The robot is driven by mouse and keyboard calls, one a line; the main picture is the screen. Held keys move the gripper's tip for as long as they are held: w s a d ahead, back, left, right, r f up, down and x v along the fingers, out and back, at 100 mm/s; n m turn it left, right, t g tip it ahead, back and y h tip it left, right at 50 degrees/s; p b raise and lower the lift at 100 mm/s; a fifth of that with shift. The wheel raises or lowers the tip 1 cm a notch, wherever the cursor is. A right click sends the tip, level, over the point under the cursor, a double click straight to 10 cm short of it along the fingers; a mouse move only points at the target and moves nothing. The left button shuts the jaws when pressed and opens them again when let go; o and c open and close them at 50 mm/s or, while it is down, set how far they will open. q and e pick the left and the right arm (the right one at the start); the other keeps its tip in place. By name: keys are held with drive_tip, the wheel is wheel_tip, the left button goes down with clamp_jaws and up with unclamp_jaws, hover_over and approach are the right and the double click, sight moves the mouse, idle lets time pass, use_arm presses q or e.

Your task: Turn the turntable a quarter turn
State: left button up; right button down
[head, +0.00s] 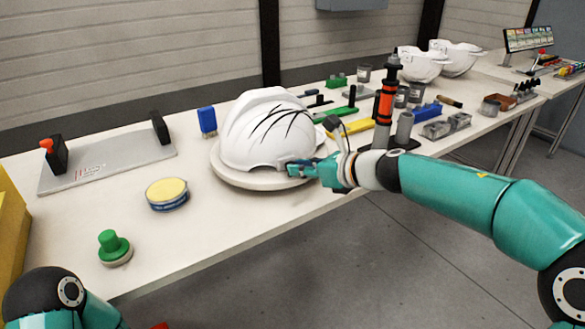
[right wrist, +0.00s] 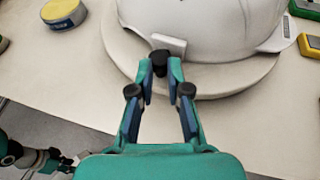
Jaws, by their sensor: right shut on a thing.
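The round white turntable (head: 229,178) stands near the table's front edge. A white helmet shell (head: 250,133) with dark curved lines on its side sits on it. In the right wrist view the turntable's rim (right wrist: 118,48) passes under the shell (right wrist: 220,25). My right gripper (head: 291,170) is at the rim, at the front right of the shell. In the right wrist view its fingers (right wrist: 160,75) are closed around a small black peg (right wrist: 159,57) at the rim. My left arm shows at the lower left of the head view, but its gripper is not seen there.
Left of the turntable are a yellow-topped round tin (head: 167,193), a green knob (head: 114,246) and a grey plate (head: 105,167) with black uprights. A blue block (head: 207,121) stands behind. Tools and an orange-black upright tool (head: 386,103) crowd the right side.

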drive_tip(key=shift+w+d+r+n+g+y+p, duration=0.1)
drive_tip(key=shift+w+d+n+g+y+p, duration=0.4)
drive_tip(key=shift+w+d+n+p, duration=0.15)
drive_tip(key=c, duration=1.4)
unclamp_jaws()
drive_tip(key=o, duration=0.4)
drive_tip(key=shift+w+f, duration=0.15)
drive_tip(key=shift+f, duration=0.1)
drive_tip(key=shift+o, duration=0.2)
drive_tip(key=v, duration=1.1)
drive_tip(key=shift+s+d+r, duration=0.2)
drive_tip(key=shift+d, duration=0.1)
